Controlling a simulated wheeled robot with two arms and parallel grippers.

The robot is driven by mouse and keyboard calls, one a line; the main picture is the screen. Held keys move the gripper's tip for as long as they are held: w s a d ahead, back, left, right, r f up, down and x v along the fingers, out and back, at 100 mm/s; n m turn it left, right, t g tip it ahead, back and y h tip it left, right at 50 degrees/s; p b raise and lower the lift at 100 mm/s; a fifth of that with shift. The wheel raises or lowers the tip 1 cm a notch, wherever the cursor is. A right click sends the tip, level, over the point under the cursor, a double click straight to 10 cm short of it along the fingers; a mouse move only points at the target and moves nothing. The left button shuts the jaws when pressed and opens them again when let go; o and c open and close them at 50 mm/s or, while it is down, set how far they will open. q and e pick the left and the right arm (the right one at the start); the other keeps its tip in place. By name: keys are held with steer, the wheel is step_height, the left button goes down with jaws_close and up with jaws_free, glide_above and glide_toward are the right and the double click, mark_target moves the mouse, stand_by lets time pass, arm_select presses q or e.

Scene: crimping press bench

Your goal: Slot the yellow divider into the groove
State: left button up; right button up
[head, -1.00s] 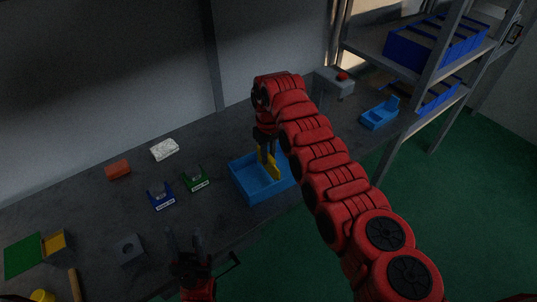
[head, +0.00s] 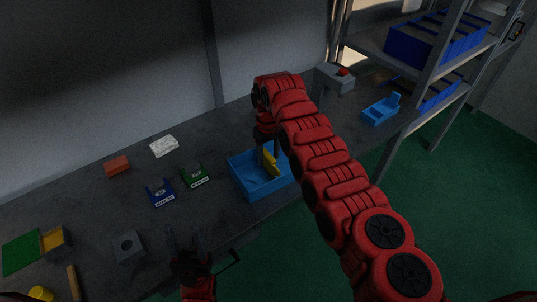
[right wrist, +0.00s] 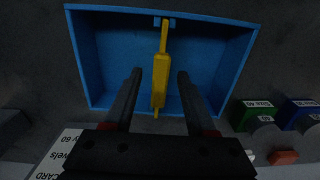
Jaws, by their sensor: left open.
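The yellow divider (head: 270,163) stands in the blue box (head: 249,190). In the right wrist view the divider (right wrist: 160,80) spans the blue box (right wrist: 85,60) from far wall to near wall. Its far end meets a small blue groove piece (right wrist: 157,21) on the far wall; how deep it sits cannot be told. My right gripper (right wrist: 159,76) is open, one finger on each side of the divider with gaps; in the head view it is partly hidden by my arm. My left gripper (head: 187,240) is open and empty at the bench's front edge.
Blue (head: 161,194) and green (head: 195,177) labelled holders stand left of the box. A grey block with a hole (head: 127,247), a red block (head: 117,166) and a white item (head: 164,146) lie further left. A shelf with blue bins (head: 430,45) stands right.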

steer(key=shift+r, duration=0.25)
step_height(320, 180, up, 8)
steer(key=b, duration=0.3)
steer(key=shift+f, duration=0.1)
step_height(320, 180, up, 9)
steer(key=p, duration=0.6)
